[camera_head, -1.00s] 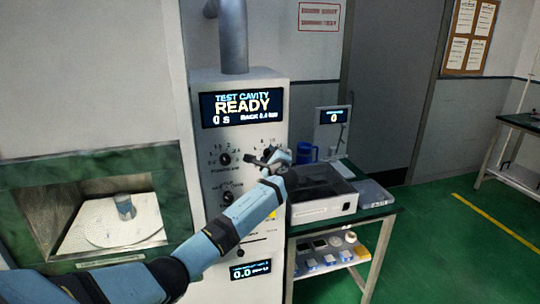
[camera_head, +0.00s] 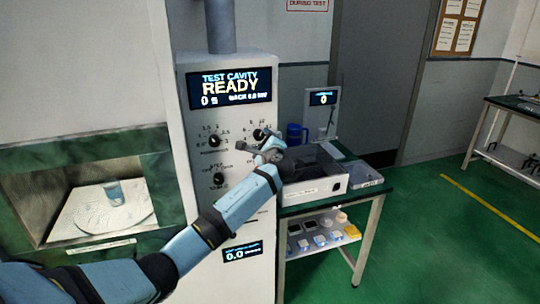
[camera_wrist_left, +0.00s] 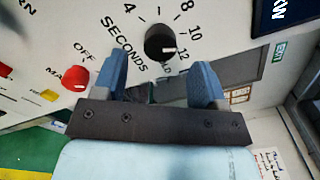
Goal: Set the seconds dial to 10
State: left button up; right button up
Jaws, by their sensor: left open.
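The black seconds dial (camera_wrist_left: 160,42) is on the white panel in the left wrist view, with SECONDS and numbers such as 4, 8, 10 and 12 around it. Its white pointer mark is on the right side, toward 12. My left gripper (camera_wrist_left: 163,72) is open. Its two blue fingers stand apart, with the dial between and just beyond their tips. I cannot tell whether either finger touches it. In the head view, my left gripper (camera_head: 262,150) is at the panel's upper right dial (camera_head: 259,135), which is partly hidden. My right gripper is not in view.
The panel's display (camera_head: 230,88) reads TEST CAVITY READY, 0 s. Two other black knobs (camera_head: 214,141) are left of the gripper. A red knob (camera_wrist_left: 75,78) marked OFF is left of the seconds dial. A green-topped table (camera_head: 362,190) with equipment is on the right.

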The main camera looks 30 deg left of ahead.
pick_arm(q)
jog(key=b+v, duration=0.1)
jog(key=v, duration=0.8)
jog(key=shift+s+d+b, duration=0.15)
jog(key=shift+s+b, duration=0.1)
jog(key=shift+b, duration=0.05)
